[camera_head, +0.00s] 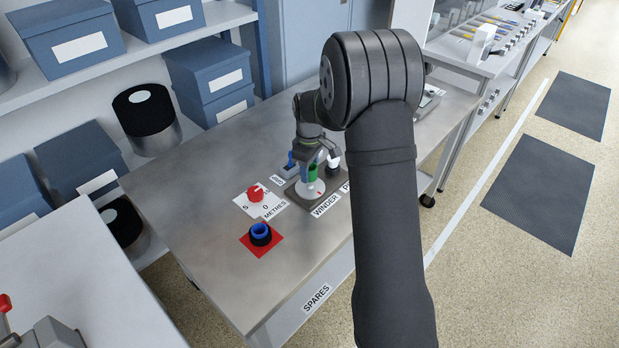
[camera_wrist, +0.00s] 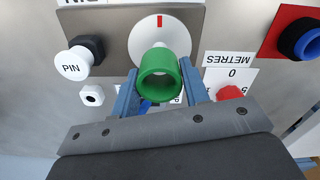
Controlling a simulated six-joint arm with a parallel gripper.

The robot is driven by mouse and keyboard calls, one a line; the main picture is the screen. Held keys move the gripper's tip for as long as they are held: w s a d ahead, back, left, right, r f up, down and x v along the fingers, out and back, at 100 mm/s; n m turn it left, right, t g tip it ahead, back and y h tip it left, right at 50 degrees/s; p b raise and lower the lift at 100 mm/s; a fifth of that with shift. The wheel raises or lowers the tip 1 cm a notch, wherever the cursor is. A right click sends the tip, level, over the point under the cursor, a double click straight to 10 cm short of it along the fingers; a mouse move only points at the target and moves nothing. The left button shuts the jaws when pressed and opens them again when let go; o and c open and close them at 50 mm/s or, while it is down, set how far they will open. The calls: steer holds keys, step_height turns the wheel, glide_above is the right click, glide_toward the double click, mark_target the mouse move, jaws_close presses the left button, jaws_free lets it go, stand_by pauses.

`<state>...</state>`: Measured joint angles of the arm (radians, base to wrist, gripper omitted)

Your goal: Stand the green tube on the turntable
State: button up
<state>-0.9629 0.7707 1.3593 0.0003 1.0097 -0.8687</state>
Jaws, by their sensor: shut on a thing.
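The green tube (camera_head: 312,173) is between the fingers of my gripper (camera_head: 305,168), over the winder's white turntable (camera_head: 301,195). In the wrist view my gripper (camera_wrist: 160,91) is shut on the green tube (camera_wrist: 147,91), with a blue-grey finger on each side. I look into the tube's open end. The white turntable (camera_wrist: 139,42) has a red mark at its rim, and a small white post shows just beyond the tube's edge. I cannot tell whether the tube's lower end touches the turntable.
A white PIN knob (camera_wrist: 73,63) stands beside the turntable. A red dial (camera_head: 255,193) marked METRES is on the other side. A blue and black ring (camera_head: 260,233) sits on a red square. The bench's left part is clear. Shelves with blue boxes (camera_head: 75,40) stand behind.

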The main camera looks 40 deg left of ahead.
steer(key=shift+f, duration=1.85)
steer(key=shift+f, duration=0.1)
steer(key=o, duration=0.9)
steer(key=shift+o, duration=0.2)
step_height(320, 180, up, 12)
glide_above(309, 185)
steer(key=shift+f, duration=4.05)
steer(key=shift+f, duration=0.1)
